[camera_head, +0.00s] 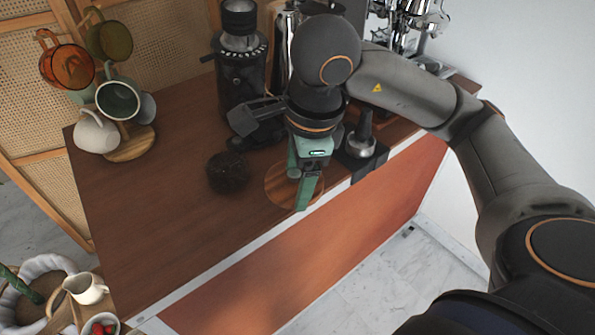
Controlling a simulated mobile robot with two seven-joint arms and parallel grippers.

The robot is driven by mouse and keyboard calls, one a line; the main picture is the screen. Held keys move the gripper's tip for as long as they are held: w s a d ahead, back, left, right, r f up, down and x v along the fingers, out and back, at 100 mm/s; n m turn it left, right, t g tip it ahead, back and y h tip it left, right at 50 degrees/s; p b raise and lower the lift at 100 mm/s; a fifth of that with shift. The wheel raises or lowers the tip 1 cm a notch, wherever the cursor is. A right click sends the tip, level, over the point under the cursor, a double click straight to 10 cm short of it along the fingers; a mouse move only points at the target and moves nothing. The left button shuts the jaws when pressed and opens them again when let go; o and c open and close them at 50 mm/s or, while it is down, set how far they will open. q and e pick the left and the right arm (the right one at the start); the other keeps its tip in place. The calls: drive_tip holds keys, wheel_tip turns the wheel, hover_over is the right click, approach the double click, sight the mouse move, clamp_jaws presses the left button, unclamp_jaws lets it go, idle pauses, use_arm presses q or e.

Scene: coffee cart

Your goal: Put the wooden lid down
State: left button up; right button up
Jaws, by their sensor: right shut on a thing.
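The wooden lid (279,190) is a round, flat brown disc near the front edge of the counter (150,225). My right gripper (299,186), with green fingers, points down over the lid and is shut on it. The fingers and palm hide the lid's middle and part of its right side. The lid looks level and at or very near the counter top; I cannot tell if it touches. A dark, round glass jar (228,172) stands just left of the lid. My left gripper is not in view.
A black grinder (240,75) stands behind the jar. A tamper (362,138) on a dark stand is close to the right of my gripper. A mug tree with several mugs (118,100) is at the back left. The counter's front left is clear.

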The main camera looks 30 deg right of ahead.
drive_tip(key=shift+w, duration=0.1)
drive_tip(key=w+d+f, duration=0.2)
drive_tip(key=w+f, duration=0.1)
drive_tip(key=w+d+f, duration=0.3)
drive_tip(key=w, duration=0.1)
drive_tip(key=w+d+f, duration=0.2)
drive_tip(key=w+f, duration=0.1)
drive_tip(key=shift+w+d, duration=0.35)
drive_tip(key=f, duration=0.1)
drive_tip(key=f+p, duration=0.1)
drive_tip(key=f, duration=0.1)
drive_tip(key=shift+w+d+f, duration=0.2)
drive_tip(key=shift+w+f, duration=0.05)
drive_tip(key=shift+f, duration=0.15)
drive_tip(key=shift+f, duration=0.1)
drive_tip(key=shift+f, duration=0.15)
drive_tip(key=o, duration=1.3)
drive_tip(key=shift+c, duration=0.2)
